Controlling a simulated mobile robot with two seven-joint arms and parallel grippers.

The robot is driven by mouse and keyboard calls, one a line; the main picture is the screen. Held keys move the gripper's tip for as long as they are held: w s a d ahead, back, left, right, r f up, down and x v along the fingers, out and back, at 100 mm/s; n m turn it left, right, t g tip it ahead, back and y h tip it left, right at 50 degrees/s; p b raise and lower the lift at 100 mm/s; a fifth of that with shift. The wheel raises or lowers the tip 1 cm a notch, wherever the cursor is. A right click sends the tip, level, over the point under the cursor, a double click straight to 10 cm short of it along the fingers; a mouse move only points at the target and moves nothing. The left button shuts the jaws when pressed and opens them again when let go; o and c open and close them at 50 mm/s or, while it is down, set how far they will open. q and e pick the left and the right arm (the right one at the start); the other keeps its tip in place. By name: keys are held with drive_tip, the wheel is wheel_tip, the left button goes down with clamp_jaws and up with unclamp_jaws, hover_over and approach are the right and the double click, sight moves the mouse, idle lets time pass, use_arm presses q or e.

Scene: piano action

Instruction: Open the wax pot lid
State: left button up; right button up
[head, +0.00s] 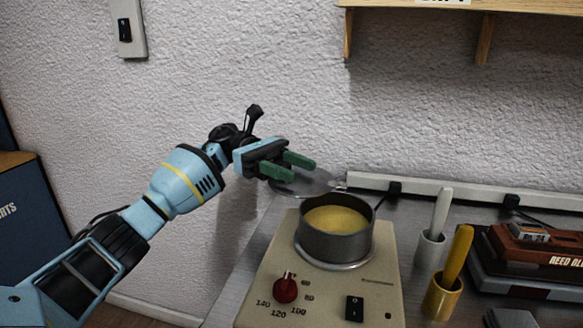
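The wax pot (322,241) is a dark grey round pot on a beige heater; yellow wax shows inside it. Its lid (313,187) is a thin grey disc behind the pot's back left rim, swung off the opening, so the pot stands open. My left gripper (296,168) is above and left of the pot, its green fingers apart with nothing seen between them. The fingers hide part of the lid; I cannot tell whether they touch it. My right gripper is not in view.
The heater (257,296) has a red dial (286,288) and a black switch (354,308) in front. A red-brown case (530,258) lies further right. A wooden shelf (430,5) hangs above.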

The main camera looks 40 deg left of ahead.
use_arm(q)
drive_tip(key=a+b, duration=0.1)
drive_tip(key=a, duration=0.5)
drive_tip(key=shift+s+a, duration=0.1)
drive_tip(key=shift+a, duration=0.85)
